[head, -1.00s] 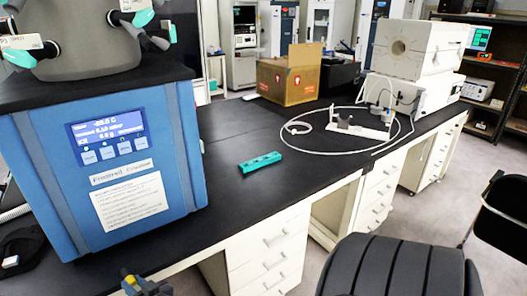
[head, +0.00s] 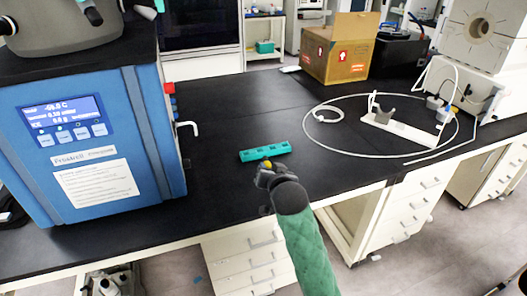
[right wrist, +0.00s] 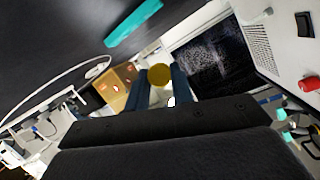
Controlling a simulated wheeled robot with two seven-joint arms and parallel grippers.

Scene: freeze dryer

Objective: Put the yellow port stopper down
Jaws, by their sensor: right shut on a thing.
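The yellow port stopper (head: 267,164) is a small yellow piece at the tip of my right gripper (head: 265,170). In the right wrist view the stopper (right wrist: 159,76) shows as a round yellow disc between the two blue fingers of the right gripper (right wrist: 160,86), which are shut on it. The gripper is over the black bench, just in front of a teal block with holes (head: 264,152). The teal block also shows in the right wrist view (right wrist: 133,22), apart from the stopper. The stopper's height above the bench is hard to tell. My left gripper is not in view.
The blue freeze dryer (head: 90,150) stands at the left of the black bench (head: 225,120). A white hose loop (head: 322,149) and a white stand (head: 400,131) lie to the right. A cardboard box (head: 337,50) stands behind. Bench around the teal block is clear.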

